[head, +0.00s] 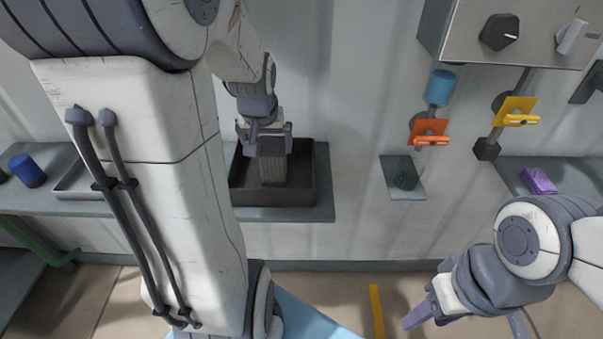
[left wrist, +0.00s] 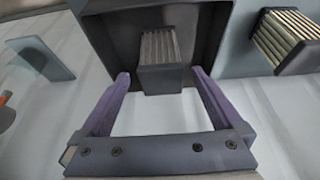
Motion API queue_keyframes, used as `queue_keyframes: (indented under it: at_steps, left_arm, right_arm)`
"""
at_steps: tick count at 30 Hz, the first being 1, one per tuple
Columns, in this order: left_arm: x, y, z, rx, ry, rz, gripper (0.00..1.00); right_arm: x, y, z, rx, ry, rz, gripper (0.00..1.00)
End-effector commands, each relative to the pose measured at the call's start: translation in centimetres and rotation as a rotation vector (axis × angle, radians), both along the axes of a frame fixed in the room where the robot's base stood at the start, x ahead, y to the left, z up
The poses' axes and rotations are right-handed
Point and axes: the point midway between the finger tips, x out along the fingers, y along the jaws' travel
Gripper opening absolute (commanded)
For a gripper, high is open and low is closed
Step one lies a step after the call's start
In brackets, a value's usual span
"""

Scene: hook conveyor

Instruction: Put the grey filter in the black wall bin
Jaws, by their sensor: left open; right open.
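The grey filter (head: 273,168) is a ribbed block standing in the black wall bin (head: 306,194). In the left wrist view the filter (left wrist: 160,55) shows pale ribs and a dark end, with the bin's dark wall (left wrist: 105,30) around it. My left gripper (head: 265,139) is open right above the filter, its two purple fingers apart on either side of the filter's near end. Any contact between fingers and filter cannot be told. My right gripper (head: 418,312) is at the lower right, open and away from the bin.
A second ribbed block (left wrist: 289,40) shows right of the bin in the left wrist view. A blue cylinder (head: 28,171) is on the left shelf. A purple block (head: 539,181) is on the right shelf. Orange (head: 430,130) and yellow (head: 514,112) hooks hang right.

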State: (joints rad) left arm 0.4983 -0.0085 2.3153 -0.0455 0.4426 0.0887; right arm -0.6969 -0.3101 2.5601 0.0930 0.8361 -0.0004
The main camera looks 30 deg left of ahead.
Motion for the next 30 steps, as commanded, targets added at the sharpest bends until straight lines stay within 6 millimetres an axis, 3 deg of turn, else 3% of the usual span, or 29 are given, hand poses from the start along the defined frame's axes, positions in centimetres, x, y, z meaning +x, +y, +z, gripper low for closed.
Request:
queue_keyframes:
  at_steps: [4, 7, 11, 12, 14, 18, 21, 25, 30]
  left_arm:
    - [0.0, -0.4, 0.1, -0.002, 0.002, -0.01, 1.0]
    - [0.4, -2.7, 0.1, -0.011, 0.014, -0.071, 1.0]
    - [0.2, -9.9, 0.0, -0.037, 0.06, -0.263, 1.0]
    - [-0.3, -12.7, -0.1, -0.046, 0.079, -0.341, 1.0]
    - [-1.7, -16.7, -0.1, -0.058, 0.115, -0.464, 1.0]
    - [-6.5, -24.4, -0.4, -0.073, 0.201, -0.742, 1.0]
    - [-10.4, -28.0, -0.5, -0.074, 0.262, -0.918, 1.0]
    - [-14.6, -30.3, -0.7, -0.068, 0.323, -1.084, 1.0]
    - [-17.2, -31.2, -0.7, -0.06, 0.362, -1.183, 1.0]
  right_arm:
    - [0.0, 0.0, 0.0, 0.0, 0.0, 0.0, 0.5]
    - [0.0, 0.0, 0.0, 0.0, 0.0, 0.0, 0.5]
    - [0.0, 0.0, 0.0, 0.0, 0.0, 0.0, 0.5]
    - [0.0, 0.0, 0.0, 0.0, 0.0, 0.0, 0.5]
    - [0.0, 0.0, 0.0, 0.0, 0.0, 0.0, 0.5]
    - [0.0, 0.0, 0.0, 0.0, 0.0, 0.0, 0.5]
    - [0.0, 0.0, 0.0, 0.0, 0.0, 0.0, 0.5]
    - [0.0, 0.0, 0.0, 0.0, 0.0, 0.0, 0.5]
    - [0.0, 0.0, 0.0, 0.0, 0.0, 0.0, 0.5]
